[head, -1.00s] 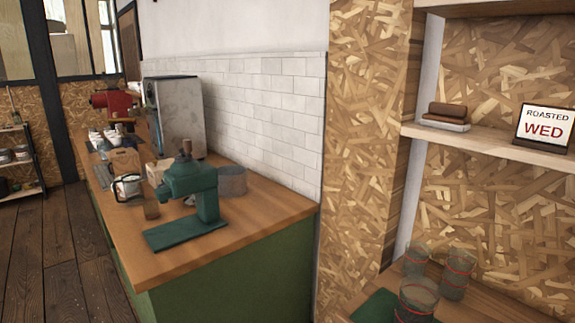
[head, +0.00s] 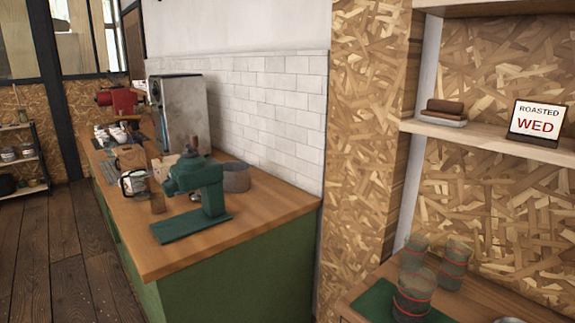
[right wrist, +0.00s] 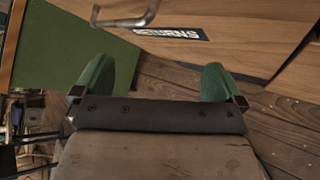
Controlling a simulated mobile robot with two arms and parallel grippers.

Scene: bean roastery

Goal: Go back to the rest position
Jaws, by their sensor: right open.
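My right gripper (right wrist: 157,85) shows in the right wrist view, with its two green fingers wide apart and nothing between them. Wooden floor and a wooden front with a dark label (right wrist: 172,33) lie beyond the fingers. A metal handle (right wrist: 125,17) is at the top of that view, apart from the fingers. My left gripper is not in any view, and neither gripper shows in the head view.
In the head view, a green machine (head: 199,190) stands on a wooden counter (head: 262,209), with a grey machine (head: 180,115) behind it. Glasses with red bands (head: 414,293) stand at the lower right, below a shelf (head: 470,138) holding a "ROASTED WED" sign (head: 537,122). Floor (head: 45,250) is clear at the left.

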